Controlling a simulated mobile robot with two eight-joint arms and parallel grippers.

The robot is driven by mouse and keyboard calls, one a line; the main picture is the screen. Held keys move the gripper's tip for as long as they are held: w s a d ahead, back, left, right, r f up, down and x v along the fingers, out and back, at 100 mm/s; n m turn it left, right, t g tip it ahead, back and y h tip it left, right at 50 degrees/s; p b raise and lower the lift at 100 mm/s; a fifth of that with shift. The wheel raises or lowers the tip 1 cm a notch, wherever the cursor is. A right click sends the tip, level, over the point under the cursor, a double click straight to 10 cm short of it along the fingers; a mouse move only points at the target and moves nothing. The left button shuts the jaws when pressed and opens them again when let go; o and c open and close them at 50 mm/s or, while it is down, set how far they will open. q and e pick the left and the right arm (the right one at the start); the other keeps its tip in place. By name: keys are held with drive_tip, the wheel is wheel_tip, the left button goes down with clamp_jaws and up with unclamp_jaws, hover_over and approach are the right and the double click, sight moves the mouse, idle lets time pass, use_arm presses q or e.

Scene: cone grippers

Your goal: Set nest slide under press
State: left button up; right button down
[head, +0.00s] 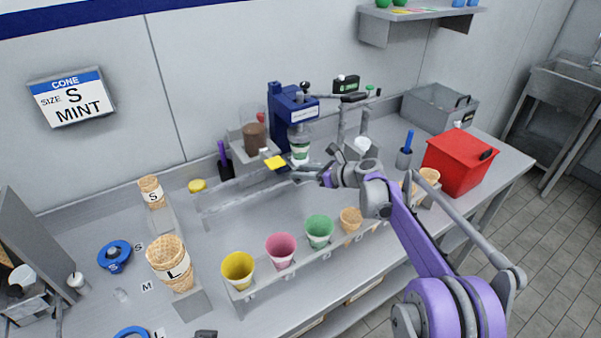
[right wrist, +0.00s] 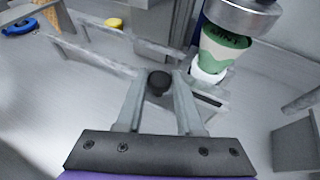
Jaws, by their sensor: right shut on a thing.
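The blue press (head: 284,112) stands at the back of the counter. A white and green mint cup (head: 299,148) is below its head; the cup also shows in the right wrist view (right wrist: 224,48). There the cup sits in a white ring-like nest (right wrist: 207,76), below the press's round metal head (right wrist: 243,14). My right gripper (head: 297,173) is in front of the press. In the right wrist view, its fingers (right wrist: 160,92) are closed around a black knob (right wrist: 159,78), which looks like the slide's handle. The slide's body is mostly hidden. My left gripper is not seen.
A brown tub (head: 254,136) stands left of the press. A rack (head: 262,289) along the front holds several coloured cones. A red box (head: 460,161) and a grey bin (head: 438,108) are at the right. The counter between rack and press is largely clear.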

drive_tip(key=shift+w+d, duration=0.1)
drive_tip(key=shift+d, duration=0.1)
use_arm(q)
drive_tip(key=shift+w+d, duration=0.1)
use_arm(e)
drive_tip(key=c, duration=0.5)
unclamp_jaws()
drive_tip(key=shift+d, duration=0.1)
drive_tip(key=shift+c, duration=0.2)
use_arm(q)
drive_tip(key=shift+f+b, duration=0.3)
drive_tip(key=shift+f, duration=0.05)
use_arm(e)
drive_tip(key=v, duration=1)
drive_tip(key=shift+s+d, duration=0.25)
drive_tip(key=shift+r, duration=0.1)
drive_tip(key=shift+d, duration=0.1)
